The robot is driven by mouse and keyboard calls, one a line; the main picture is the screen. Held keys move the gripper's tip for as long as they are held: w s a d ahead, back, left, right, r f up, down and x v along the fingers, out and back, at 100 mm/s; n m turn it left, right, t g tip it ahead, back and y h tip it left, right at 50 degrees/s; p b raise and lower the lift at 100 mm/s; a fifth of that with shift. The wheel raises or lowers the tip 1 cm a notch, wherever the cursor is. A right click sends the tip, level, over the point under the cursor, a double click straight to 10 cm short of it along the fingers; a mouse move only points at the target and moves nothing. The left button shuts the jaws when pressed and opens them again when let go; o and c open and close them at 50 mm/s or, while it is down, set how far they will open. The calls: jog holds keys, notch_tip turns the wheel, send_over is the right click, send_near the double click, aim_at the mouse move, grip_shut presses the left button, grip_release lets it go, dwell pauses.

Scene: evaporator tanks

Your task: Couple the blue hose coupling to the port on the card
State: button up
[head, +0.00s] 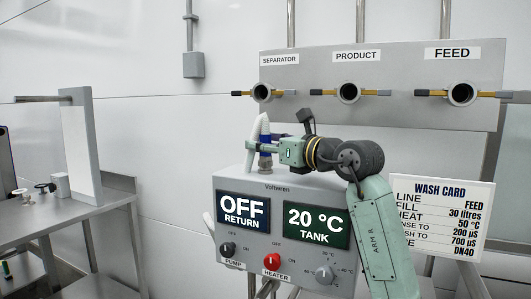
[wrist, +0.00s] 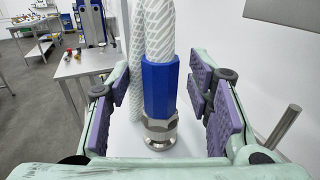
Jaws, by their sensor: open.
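The blue hose coupling (wrist: 160,88) has a metal end (wrist: 159,133) and a white braided hose above it. It stands upright on top of the grey control box (head: 228,181), and it shows small in the head view (head: 265,158). My gripper (head: 268,143) is open around the coupling. In the wrist view its purple pads (wrist: 162,100) stand on both sides with gaps, not touching the blue body. The wash card (head: 441,218) reads LINE FEED and DN40. The FEED port (head: 462,94) is the right one on the grey wall panel.
The SEPARATOR port (head: 262,93) and PRODUCT port (head: 348,92) sit left of FEED, each with yellow and black side handles. The box front has OFF and 20 °C displays and knobs. A steel table (head: 90,213) with an upright panel stands at left.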

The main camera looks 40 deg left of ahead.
jog(key=shift+c, duration=0.6)
grip_shut()
